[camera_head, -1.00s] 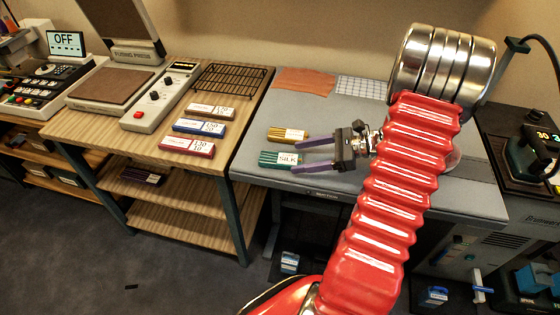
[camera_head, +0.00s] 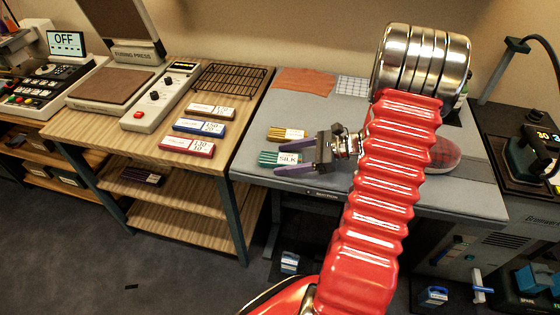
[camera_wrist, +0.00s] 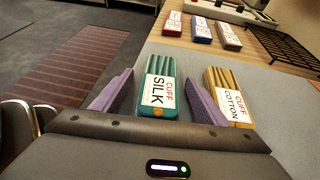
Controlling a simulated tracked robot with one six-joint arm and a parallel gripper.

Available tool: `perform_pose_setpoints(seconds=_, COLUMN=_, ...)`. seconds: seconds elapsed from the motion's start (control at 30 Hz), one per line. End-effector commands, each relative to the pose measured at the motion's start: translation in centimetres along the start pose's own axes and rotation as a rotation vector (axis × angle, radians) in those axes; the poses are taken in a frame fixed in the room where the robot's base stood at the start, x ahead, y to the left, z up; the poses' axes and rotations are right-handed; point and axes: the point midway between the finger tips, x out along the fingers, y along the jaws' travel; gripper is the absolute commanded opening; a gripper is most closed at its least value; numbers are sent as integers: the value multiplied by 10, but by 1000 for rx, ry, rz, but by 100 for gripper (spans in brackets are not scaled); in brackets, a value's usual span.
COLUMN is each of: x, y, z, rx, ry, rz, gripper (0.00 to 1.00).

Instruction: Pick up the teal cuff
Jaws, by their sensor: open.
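The teal cuff (camera_head: 268,158) lies on the grey table top near its left front part, with a white label reading SILK. In the wrist view the teal cuff (camera_wrist: 161,68) lies between the two purple fingers, its label toward me. My gripper (camera_wrist: 159,76) is open, one finger to each side of the cuff, with gaps showing. In the head view my gripper (camera_head: 277,160) reaches left toward the cuff, and its fingers partly overlap the cuff. A mustard cuff (camera_head: 287,134) labelled COTTON lies just behind the teal one; it sits right of the right finger in the wrist view (camera_wrist: 223,85).
A wooden table (camera_head: 100,128) on the left holds a press (camera_head: 155,105), a black rack (camera_head: 232,78), and brown, blue and red labelled bundles (camera_head: 200,127). An orange cloth (camera_head: 303,82) and a gridded sheet (camera_head: 352,86) lie at the back of the grey table.

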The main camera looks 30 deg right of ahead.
Motion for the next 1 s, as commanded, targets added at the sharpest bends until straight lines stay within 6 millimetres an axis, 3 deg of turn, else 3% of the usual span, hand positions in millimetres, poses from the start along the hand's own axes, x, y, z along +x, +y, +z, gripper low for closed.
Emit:
perform_pose_setpoints(seconds=0.4, x=0, y=0, z=0, rx=1, ry=0, rz=0, gripper=67)
perform_pose_setpoints(seconds=1.0, x=-1, y=0, z=0, rx=1, ry=0, rz=0, gripper=26)
